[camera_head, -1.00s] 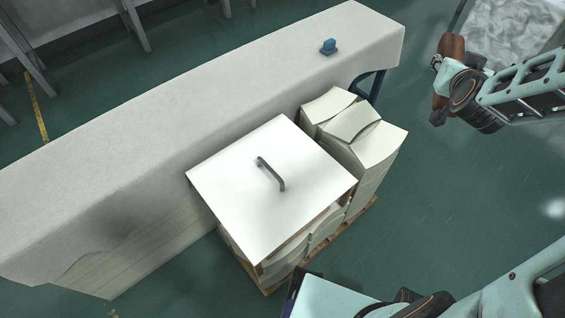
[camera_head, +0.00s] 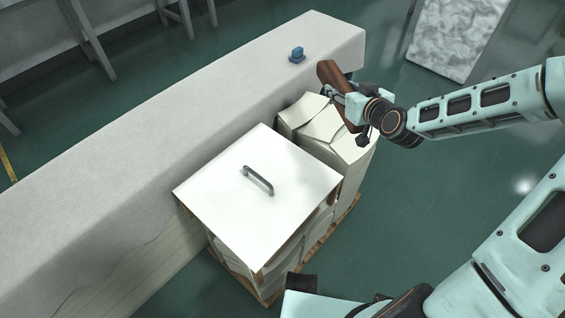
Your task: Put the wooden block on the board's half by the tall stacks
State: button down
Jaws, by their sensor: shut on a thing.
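The wooden block (camera_head: 329,74) is brown and long. My gripper (camera_head: 341,94) is shut on it and holds it above the tall stacks (camera_head: 325,125) of pale paper, close to the right end of the long grey counter. The arm hides part of the block and part of the stacks. The white board (camera_head: 225,205) with a grey handle (camera_head: 258,181) lies on lower stacks, left of and in front of the tall stacks. The board's upper right side is the half by the tall stacks, and no block is on it.
A small blue object (camera_head: 297,55) sits on the grey counter (camera_head: 200,110) near its right end. A wooden pallet (camera_head: 345,212) lies under the stacks. A marbled grey slab (camera_head: 458,35) stands at the upper right. The green floor at right is open.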

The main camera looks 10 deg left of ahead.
jog(key=a+f+n+g+y+b, duration=0.1)
jog(key=a+f+n+g+y, duration=0.3)
jog(key=a, duration=0.3)
jog(key=n+g+y+b, duration=0.1)
jog(key=n+y+b, duration=0.1)
jog(key=n+b, duration=0.1)
send_over(282, 162)
jog(key=f, duration=1.1)
jog(key=shift+w+d+f, duration=0.3)
jog(key=shift+w+f, duration=0.1)
jog(key=shift+s+a+f, duration=0.15)
jog(key=shift+s+f, duration=0.1)
jog(key=shift+f, duration=0.15)
jog(key=shift+s+a+f+b, duration=0.1)
jog(key=shift+f+b, duration=0.5)
jog(key=shift+f, duration=1.05)
jog(key=shift+f, duration=0.15)
jog(key=c, duration=1.2)
grip_release()
